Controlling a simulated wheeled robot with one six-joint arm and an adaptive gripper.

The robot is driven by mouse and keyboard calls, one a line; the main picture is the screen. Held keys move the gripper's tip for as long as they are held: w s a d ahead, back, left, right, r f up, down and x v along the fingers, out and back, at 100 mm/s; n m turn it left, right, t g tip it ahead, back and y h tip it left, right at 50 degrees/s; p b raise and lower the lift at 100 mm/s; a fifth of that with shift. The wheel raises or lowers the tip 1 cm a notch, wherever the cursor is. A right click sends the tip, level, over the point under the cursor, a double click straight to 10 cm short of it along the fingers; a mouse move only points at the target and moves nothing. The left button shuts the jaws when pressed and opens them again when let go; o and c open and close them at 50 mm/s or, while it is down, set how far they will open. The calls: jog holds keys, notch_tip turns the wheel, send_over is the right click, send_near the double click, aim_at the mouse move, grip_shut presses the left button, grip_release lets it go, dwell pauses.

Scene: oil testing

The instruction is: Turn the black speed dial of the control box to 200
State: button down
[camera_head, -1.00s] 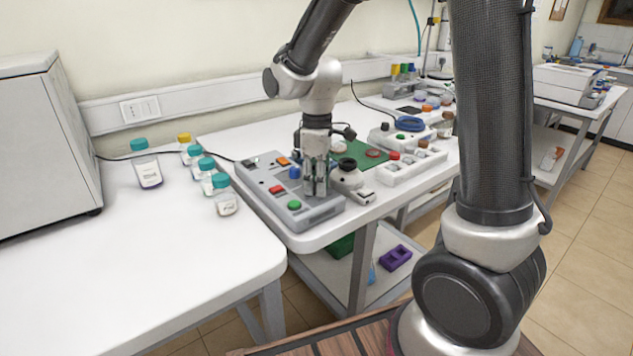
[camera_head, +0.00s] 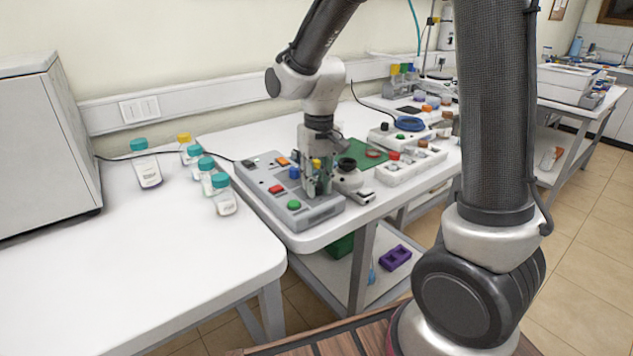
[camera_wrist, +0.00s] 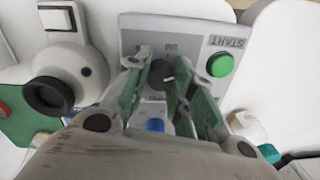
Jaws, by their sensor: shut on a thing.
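The grey control box (camera_head: 318,213) lies on the white bench, with a green START button (camera_head: 293,205), a red button (camera_head: 275,189) and a blue knob (camera_head: 294,173) on its top. My gripper (camera_head: 319,190) points down onto the box's right part. In the wrist view my gripper (camera_wrist: 163,90) has its green-grey fingers on both sides of the black speed dial (camera_wrist: 160,73) and is shut on it. The dial is partly hidden by the fingers, and its setting cannot be read. The green button (camera_wrist: 220,65) lies beside the fingers there.
A white device with a black round eyepiece (camera_head: 347,163) stands close to the right of my gripper. Bottles with teal caps (camera_head: 221,195) stand left of the box.

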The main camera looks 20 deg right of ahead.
aim_at(318, 183)
jog(key=shift+m, duration=1.1)
jog(key=c, duration=1.2)
grip_release()
jog(key=shift+r, duration=0.1)
jog(key=r, duration=1.2)
jog(key=shift+d, duration=0.25)
